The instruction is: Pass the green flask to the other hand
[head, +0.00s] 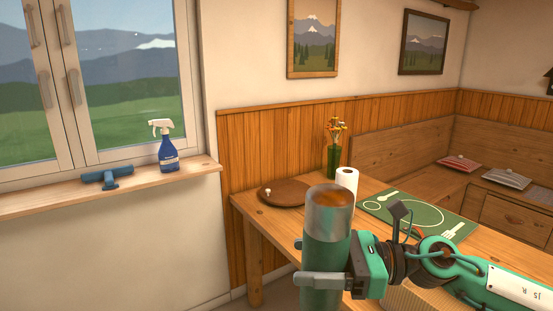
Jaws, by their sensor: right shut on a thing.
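The green flask (327,239) has a shiny metal-coloured upper part and stands upright in the middle of the head view. My right gripper (318,262) is shut around its lower half, with the arm coming in from the right. The flask is held in front of the wooden table's near left part. Its bottom reaches the lower edge of the picture. My left gripper does not show.
The wooden table (262,221) bears a round wooden board (284,193), a paper roll (347,183), a green vase (333,160) with flowers, and a green placemat (405,213). A blue spray bottle (167,152) and a window squeegee (106,180) are on the windowsill.

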